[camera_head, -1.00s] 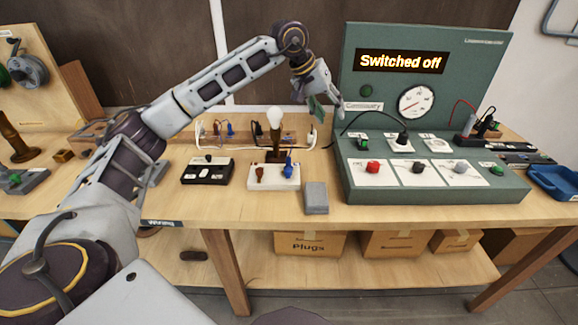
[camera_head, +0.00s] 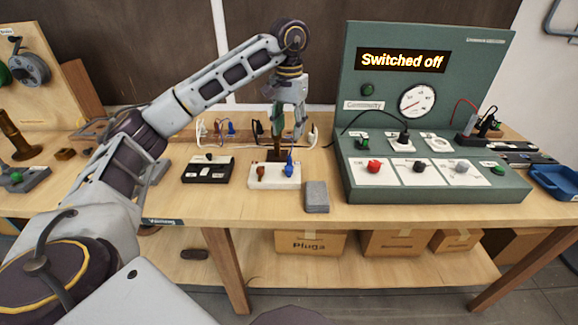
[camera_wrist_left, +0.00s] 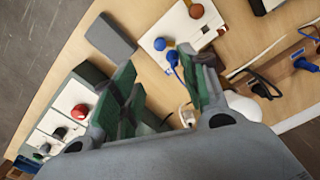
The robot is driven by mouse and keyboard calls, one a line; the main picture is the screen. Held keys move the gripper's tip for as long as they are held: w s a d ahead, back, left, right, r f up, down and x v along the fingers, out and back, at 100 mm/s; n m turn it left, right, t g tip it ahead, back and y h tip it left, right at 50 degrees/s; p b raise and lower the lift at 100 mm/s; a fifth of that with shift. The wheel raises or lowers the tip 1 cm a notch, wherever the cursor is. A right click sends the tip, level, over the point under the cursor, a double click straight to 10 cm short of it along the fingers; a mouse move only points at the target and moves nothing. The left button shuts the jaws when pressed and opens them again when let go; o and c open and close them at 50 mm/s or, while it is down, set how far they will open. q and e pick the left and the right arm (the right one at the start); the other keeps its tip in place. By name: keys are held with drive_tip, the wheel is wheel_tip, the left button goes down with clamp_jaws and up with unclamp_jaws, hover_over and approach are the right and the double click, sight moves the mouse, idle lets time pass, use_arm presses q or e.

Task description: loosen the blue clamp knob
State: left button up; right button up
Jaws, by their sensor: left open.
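The blue clamp knob (camera_head: 288,171) is on the front right of the white lamp base (camera_head: 262,184), beside a brown knob (camera_head: 261,174). In the left wrist view the blue knob (camera_wrist_left: 160,44) lies just beyond the fingertips, with a blue wire end (camera_wrist_left: 173,58) next to it. My left gripper (camera_head: 289,130) points down above the base, with its green-padded fingers apart and empty. It also shows in the left wrist view (camera_wrist_left: 160,75). It is apart from the knob. My right gripper is out of view.
A grey block (camera_head: 316,197) stands right of the base, and a black switch box (camera_head: 207,170) stands left. The green test panel (camera_head: 440,190), reading "Switched off", rises at the right. Wires and plugs on a wooden strip (camera_head: 213,140) lie behind.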

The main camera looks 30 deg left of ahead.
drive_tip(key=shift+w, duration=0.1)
use_arm(q)
hover_over(289, 168)
wheel_tip(289, 168, down, 5)
drive_tip(key=shift+f+b, duration=0.1)
drive_tip(key=shift+b, duration=0.2)
wheel_tip(289, 168, down, 7)
drive_tip(key=shift+f, duration=0.1)
drive_tip(key=shift+f+b, duration=0.3)
drive_tip(key=shift+f, duration=0.35)
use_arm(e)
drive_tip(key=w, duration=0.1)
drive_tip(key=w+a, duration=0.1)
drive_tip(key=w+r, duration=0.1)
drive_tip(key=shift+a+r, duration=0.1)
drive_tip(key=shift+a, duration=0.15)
use_arm(q)
drive_tip(key=shift+c, duration=0.4)
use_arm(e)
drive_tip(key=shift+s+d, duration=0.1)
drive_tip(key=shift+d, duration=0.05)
use_arm(q)
clamp_jaws()
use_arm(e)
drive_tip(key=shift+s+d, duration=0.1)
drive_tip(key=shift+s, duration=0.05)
